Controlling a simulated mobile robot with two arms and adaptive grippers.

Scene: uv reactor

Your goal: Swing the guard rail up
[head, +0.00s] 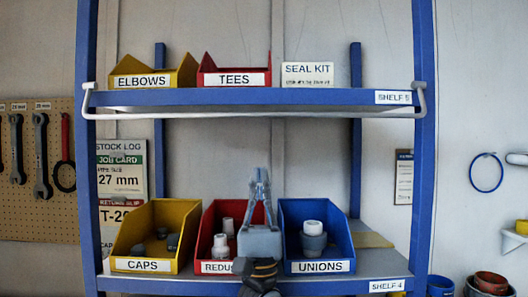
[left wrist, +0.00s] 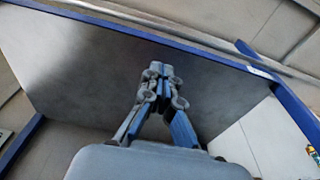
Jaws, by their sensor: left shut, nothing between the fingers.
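The guard rail (head: 250,115) is a thin pale bar across the front of the upper shelf, SHELF 5. Its bent ends reach up to the two blue posts, and its long bar hangs just below the shelf's blue front edge. My left gripper (head: 260,176) points upward in front of the lower bins. Its fingertips are together and empty, below the rail in the picture and apart from it. In the left wrist view the shut fingers (left wrist: 161,70) show against the grey underside of a shelf. My right gripper is not in view.
On SHELF 5 (head: 330,97) stand a yellow ELBOWS bin (head: 140,80), a red TEES bin (head: 234,78) and a SEAL KIT card (head: 307,75). On SHELF 4 are CAPS (head: 143,265), REDUCERS-like red (head: 212,267) and UNIONS (head: 320,267) bins. Between the shelves is open room.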

